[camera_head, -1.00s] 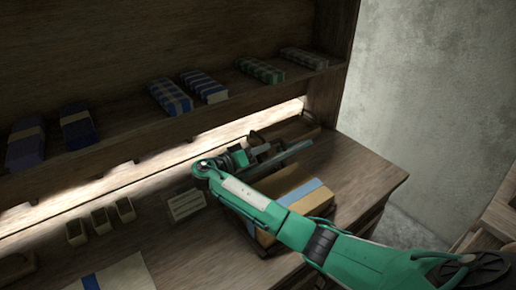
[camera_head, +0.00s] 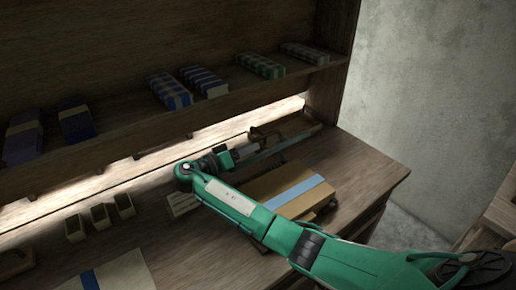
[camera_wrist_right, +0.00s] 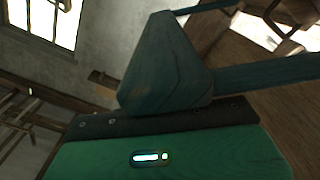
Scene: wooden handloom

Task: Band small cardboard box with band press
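A tan cardboard box (camera_head: 271,186) with a pale blue band (camera_head: 292,192) across its top lies on the bench at the right in the head view. Behind it is what looks like the band press, with a long thin bar (camera_head: 295,141) slanting across. My right gripper (camera_head: 254,147) is at the bar's left part, behind the box and apart from it. In the wrist view its dark tapered finger part (camera_wrist_right: 165,65) shows, with a bar (camera_wrist_right: 265,73) beside it. Whether the fingers grip anything is hidden. My left gripper is out of view.
A shelf (camera_head: 135,127) above holds several wrapped bundles, such as a blue one (camera_head: 169,91). Small bins (camera_head: 100,216) and a white sheet with a blue stripe (camera_head: 118,275) lie at the left. The bench (camera_head: 367,174) is bare at the right.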

